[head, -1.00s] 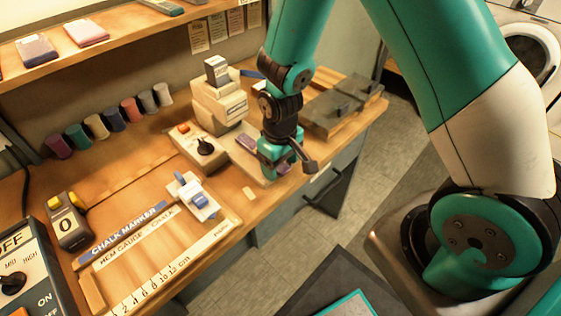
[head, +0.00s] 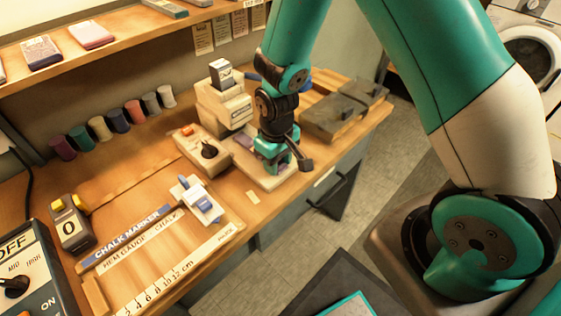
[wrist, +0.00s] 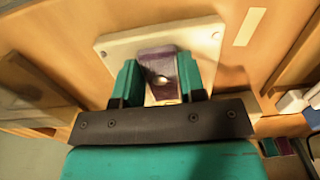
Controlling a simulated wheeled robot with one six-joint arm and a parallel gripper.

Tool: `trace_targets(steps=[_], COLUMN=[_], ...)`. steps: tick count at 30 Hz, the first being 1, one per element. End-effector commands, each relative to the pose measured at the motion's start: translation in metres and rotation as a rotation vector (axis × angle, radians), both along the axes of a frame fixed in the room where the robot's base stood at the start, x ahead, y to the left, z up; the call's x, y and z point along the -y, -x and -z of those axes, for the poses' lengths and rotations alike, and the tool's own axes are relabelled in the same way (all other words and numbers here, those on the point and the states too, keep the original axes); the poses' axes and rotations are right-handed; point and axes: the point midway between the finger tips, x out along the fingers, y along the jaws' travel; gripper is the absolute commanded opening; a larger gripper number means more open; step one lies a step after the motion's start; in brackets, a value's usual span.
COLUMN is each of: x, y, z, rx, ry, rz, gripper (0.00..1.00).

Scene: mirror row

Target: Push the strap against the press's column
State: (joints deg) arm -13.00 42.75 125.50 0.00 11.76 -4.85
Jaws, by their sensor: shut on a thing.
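The strap (wrist: 160,72) is dark purple with a round metal snap. In the wrist view it lies between the two teal fingers of my gripper (wrist: 158,74), which is shut on it. In the head view a purple bit of strap (head: 244,142) shows just left of my gripper (head: 273,155). The cream press (head: 222,105) stands behind and left of the gripper. Its pale base plate (wrist: 118,48) lies under the strap. My arm hides part of the press, and I cannot tell whether the strap touches the column.
Grey blocks (head: 335,115) sit right of my gripper. A tray with labels and a ruler (head: 185,262) is at the front left. Spools (head: 120,120) line the back wall. A tape piece (head: 253,197) lies near the plate.

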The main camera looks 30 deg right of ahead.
Motion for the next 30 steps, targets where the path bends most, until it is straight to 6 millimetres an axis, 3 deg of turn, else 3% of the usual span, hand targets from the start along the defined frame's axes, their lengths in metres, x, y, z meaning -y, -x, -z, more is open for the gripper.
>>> trace_targets(steps=[16, 17, 21, 30], x=[-0.004, -0.004, -0.004, -0.004], y=[-0.014, -0.014, -0.014, -0.013], z=[0.000, 0.000, 0.000, -0.002], rx=[0.005, 0.006, 0.004, 0.002], ry=[-0.002, -0.002, -0.001, -0.001], rz=[0.006, 0.006, 0.006, 0.006], gripper=[0.13, 0.40, 0.67, 0.67])
